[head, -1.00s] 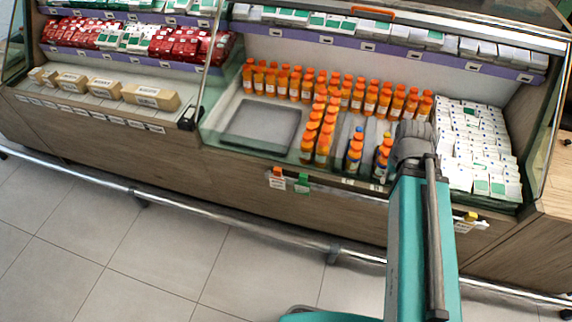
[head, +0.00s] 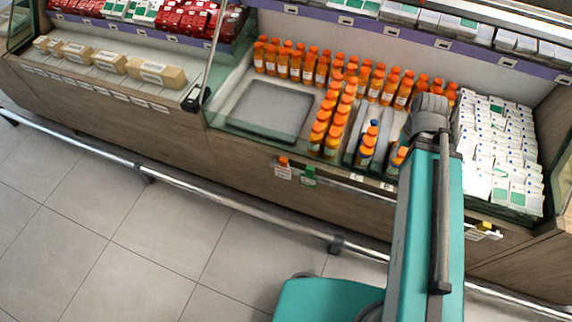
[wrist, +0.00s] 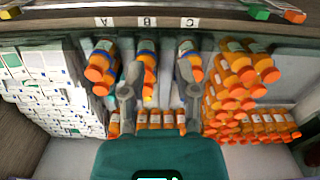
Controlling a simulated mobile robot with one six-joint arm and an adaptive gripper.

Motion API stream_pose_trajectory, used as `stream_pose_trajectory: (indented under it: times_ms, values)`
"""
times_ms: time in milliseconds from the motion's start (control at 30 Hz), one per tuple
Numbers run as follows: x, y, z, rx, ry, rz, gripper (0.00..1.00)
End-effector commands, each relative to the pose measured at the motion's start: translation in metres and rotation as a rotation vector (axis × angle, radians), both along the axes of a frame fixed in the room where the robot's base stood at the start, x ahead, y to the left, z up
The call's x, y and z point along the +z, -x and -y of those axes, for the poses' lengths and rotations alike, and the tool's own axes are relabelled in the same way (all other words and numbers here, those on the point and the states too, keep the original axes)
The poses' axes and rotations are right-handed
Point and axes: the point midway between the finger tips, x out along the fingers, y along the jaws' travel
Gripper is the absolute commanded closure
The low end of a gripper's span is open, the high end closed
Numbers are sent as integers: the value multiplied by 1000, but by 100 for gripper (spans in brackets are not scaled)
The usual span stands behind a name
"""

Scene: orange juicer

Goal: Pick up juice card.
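Small cards hang in clips on the front of the display case. In the head view there is a white card with an orange clip (head: 283,170), one with a green clip (head: 309,176) and one with a yellow clip (head: 485,230). I cannot read which is the juice card. The orange clip (wrist: 294,16) and green clip (wrist: 259,13) also show at the top right of the wrist view. My gripper (wrist: 159,72) is open and empty, its fingers apart above the juice bottles. In the head view my arm hides its fingers.
Orange-capped juice bottles (head: 340,115) fill the middle of the case, beside an empty grey tray (head: 262,108). White boxes (head: 495,140) stand at the right. A metal rail (head: 190,186) runs low along the front. Labels A, B and C (wrist: 147,21) mark the lanes. The floor in front is clear.

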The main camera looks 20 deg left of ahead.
Motion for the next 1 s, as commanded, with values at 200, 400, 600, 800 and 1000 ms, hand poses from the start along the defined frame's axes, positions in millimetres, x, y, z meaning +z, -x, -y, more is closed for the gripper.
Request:
stream_pose_trajectory:
  times_ms: [200, 400, 600, 800, 1000]
  values:
    - [0, 0, 0, 0, 0, 0, 60]
    - [-6, -5, -7, 35, 0, 0, 60]
    - [-23, -20, -41, 172, 0, 0, 60]
    - [-51, -42, -91, 403, -1, 0, 60]
    - [-80, -59, -155, 675, -1, 0, 60]
